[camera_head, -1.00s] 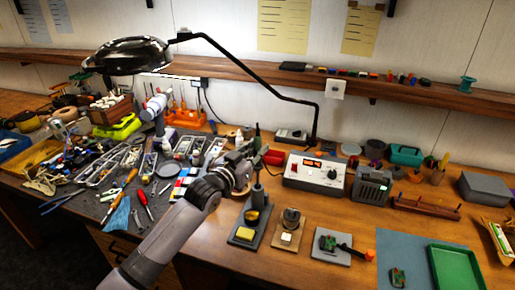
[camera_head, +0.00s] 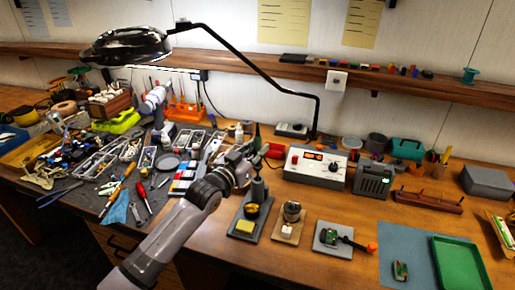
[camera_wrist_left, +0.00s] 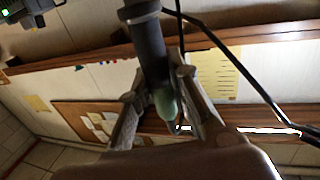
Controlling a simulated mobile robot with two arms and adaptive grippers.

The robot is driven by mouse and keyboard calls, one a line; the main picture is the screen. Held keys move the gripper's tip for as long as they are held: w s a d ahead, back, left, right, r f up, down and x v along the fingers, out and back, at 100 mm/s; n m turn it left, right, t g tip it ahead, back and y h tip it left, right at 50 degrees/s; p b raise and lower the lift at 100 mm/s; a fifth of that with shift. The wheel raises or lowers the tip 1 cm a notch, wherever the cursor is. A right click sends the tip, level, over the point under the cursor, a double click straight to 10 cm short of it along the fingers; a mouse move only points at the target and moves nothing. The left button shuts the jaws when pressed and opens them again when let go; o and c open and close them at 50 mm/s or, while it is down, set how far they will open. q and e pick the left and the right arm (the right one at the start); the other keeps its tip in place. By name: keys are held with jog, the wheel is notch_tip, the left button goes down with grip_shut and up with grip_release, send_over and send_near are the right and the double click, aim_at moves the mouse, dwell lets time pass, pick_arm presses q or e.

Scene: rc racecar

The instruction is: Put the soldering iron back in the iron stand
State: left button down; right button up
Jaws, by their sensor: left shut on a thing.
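My left gripper (camera_head: 246,160) is shut on the soldering iron, above the back of the iron stand. The iron shows in the left wrist view as a dark cylinder (camera_wrist_left: 150,45) with a greenish end (camera_wrist_left: 165,103) between the two fingers (camera_wrist_left: 158,100). In the head view a dark green part (camera_head: 256,138) stands up at the gripper. The iron stand (camera_head: 233,236) has a dark base, a yellow sponge and a round dark holder. A dark upright part shows between gripper and holder; I cannot tell whether iron and holder touch. My right gripper is not in view.
The soldering station (camera_head: 314,167) is behind. Tools crowd the left side. A magnifier lamp arm (camera_head: 270,82) crosses above. A green tray (camera_head: 462,268) lies front right.

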aim_at(257, 165)
pick_arm(q)
jog(key=shift+f+b, duration=1.45)
jog(key=shift+f, duration=0.7)
jog(key=c, duration=1.4)
grip_release()
jog(key=shift+o, duration=0.4)
jog(key=o, duration=0.3)
